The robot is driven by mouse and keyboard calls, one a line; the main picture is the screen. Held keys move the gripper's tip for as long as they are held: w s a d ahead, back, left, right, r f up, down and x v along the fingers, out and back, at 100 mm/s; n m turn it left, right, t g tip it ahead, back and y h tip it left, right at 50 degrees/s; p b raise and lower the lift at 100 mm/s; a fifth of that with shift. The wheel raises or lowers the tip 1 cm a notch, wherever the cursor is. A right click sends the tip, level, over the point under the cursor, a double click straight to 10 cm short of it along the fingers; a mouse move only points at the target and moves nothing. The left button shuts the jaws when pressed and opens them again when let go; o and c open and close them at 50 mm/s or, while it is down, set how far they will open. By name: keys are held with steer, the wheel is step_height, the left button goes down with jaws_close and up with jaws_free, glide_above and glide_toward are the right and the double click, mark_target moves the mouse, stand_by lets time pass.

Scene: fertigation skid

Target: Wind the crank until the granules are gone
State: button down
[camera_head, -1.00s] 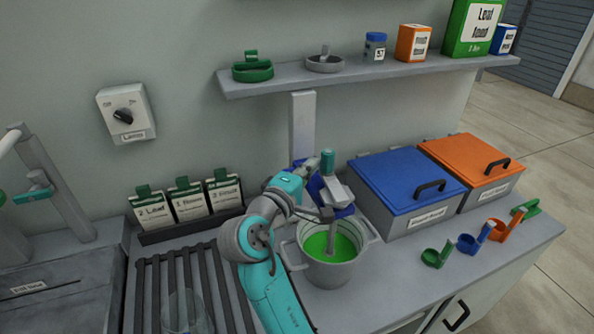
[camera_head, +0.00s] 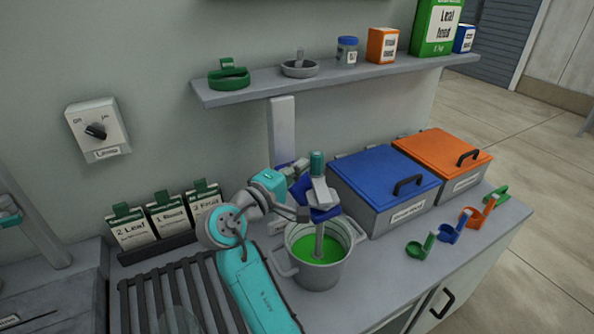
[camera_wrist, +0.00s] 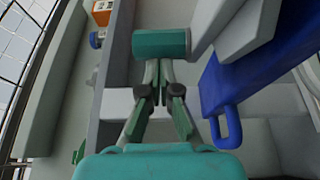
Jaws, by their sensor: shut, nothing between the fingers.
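The crank's teal knob (camera_head: 317,163) stands upright on a grey crank arm (camera_head: 322,190), above a blue mixer body (camera_head: 327,213) whose grey shaft goes down into a metal bucket (camera_head: 332,271). Green liquid (camera_head: 307,249) fills the lower part of the bucket. I cannot make out separate granules at this size. My gripper (camera_head: 296,173) is just left of the knob. In the wrist view my gripper (camera_wrist: 160,68) is shut and empty, its fingertips pointing at the side of the knob (camera_wrist: 160,43). Whether the tips touch the knob is unclear.
A blue-lidded bin (camera_head: 375,172) and an orange-lidded bin (camera_head: 445,153) stand right of the bucket. Several coloured scoops (camera_head: 449,234) lie along the counter's front right. A shelf (camera_head: 250,92) runs above. A slatted rack (camera_head: 178,300) lies left of the bucket.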

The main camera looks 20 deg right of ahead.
mark_target(318, 163)
steer(key=m+g, duration=0.1)
steer(key=d+m+g+h, duration=0.1)
steer(key=g, duration=0.1)
steer(key=d+m+g, duration=0.1)
steer(key=g, duration=0.1)
steer(key=shift+w+d+h, duration=0.1)
steer(key=shift+w+h, duration=0.15)
steer(key=shift+h, duration=0.15)
steer(key=shift+s+d, duration=0.15)
steer(key=shift+d, duration=1.1)
